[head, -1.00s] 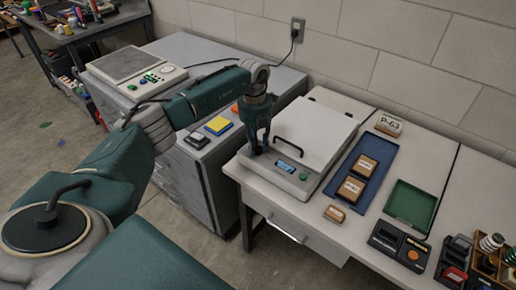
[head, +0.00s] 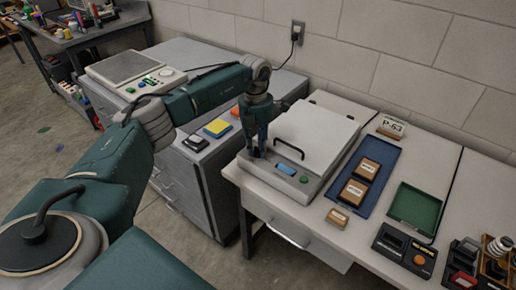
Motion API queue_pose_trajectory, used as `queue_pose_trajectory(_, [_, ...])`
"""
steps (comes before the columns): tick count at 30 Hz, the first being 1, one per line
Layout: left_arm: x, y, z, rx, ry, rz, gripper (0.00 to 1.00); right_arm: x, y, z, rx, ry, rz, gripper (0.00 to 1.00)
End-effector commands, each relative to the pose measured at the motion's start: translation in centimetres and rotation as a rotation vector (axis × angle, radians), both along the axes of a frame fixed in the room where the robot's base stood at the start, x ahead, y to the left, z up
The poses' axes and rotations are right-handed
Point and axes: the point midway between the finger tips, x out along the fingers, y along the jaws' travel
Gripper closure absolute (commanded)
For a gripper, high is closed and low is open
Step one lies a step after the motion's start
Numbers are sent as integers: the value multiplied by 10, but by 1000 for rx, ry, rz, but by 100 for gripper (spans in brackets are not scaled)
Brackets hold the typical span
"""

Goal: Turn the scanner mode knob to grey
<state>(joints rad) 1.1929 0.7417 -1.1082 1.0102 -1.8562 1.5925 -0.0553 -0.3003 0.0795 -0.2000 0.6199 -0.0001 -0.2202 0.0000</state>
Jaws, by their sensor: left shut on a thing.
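The scanner (head: 312,186) is a low light-grey box on the white bench, with a pale lid (head: 318,128) that carries a black bar handle. Its front strip shows a small blue display (head: 286,169) and a green button (head: 304,180). My left gripper (head: 257,154) points down at the left end of that strip. It is shut on the mode knob, which its fingers hide, so I cannot read the knob's setting. My right gripper is not in view.
A blue tray (head: 376,198) with brown labelled boxes lies right of the scanner, beside a green tray (head: 414,207). A dark control box (head: 404,249) and a small rack stand at the front right. A grey cabinet with another device (head: 137,75) stands left.

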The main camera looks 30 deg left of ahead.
Motion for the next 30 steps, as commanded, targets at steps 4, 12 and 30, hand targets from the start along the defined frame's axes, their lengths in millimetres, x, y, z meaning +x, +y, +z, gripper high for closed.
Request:
queue_pose_trajectory(4, [1, 1, 1, 2, -3, -14, 100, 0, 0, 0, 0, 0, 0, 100])
queue_pose_trajectory(12, [1, 2, 2, 2, -4, -16, 100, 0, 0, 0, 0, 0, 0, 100])
queue_pose_trajectory(30, [2, 2, 16, 1, -4, -16, 68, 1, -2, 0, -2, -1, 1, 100])
